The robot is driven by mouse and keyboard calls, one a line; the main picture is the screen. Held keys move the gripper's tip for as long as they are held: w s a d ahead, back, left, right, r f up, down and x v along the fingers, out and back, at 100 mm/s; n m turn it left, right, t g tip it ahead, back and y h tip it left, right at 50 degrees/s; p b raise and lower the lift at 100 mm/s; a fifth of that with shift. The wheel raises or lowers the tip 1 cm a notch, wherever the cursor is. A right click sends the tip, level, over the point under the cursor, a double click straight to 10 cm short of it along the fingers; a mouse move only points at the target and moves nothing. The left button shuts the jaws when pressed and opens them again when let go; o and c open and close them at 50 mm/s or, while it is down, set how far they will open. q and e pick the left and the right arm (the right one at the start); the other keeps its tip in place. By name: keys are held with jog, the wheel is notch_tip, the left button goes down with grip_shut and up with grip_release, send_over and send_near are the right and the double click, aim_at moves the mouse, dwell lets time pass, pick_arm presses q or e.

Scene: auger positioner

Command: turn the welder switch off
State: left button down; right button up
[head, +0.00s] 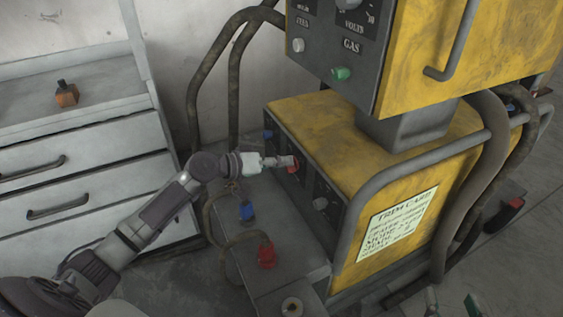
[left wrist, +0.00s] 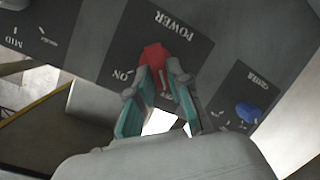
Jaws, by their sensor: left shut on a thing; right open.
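The welder switch is a red knob (left wrist: 154,56) on a dark panel marked POWER. In the left wrist view the label is upside down, with ON to the knob's left and another partly hidden marking between the fingers. The knob also shows in the head view (head: 293,171), on the lower front of the yellow welder (head: 330,130). My left gripper (head: 284,161) is at the panel, shut on the red knob; its fingers (left wrist: 158,72) lie on either side of it. Which marking the knob points to I cannot tell. My right gripper (head: 452,302) is open and empty at the bottom edge.
A blue knob (left wrist: 248,112) sits beside the POWER panel. Blue (head: 246,210) and red (head: 267,253) connectors with cables stand on the ledge below. A drawer cabinet (head: 90,160) is at left with a small brown bottle (head: 66,95). Thick hoses (head: 197,90) hang behind.

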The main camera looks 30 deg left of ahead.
dwell(0.4)
pick_arm(q)
jog(key=c, duration=1.1)
grip_release()
jog(key=v, duration=1.2)
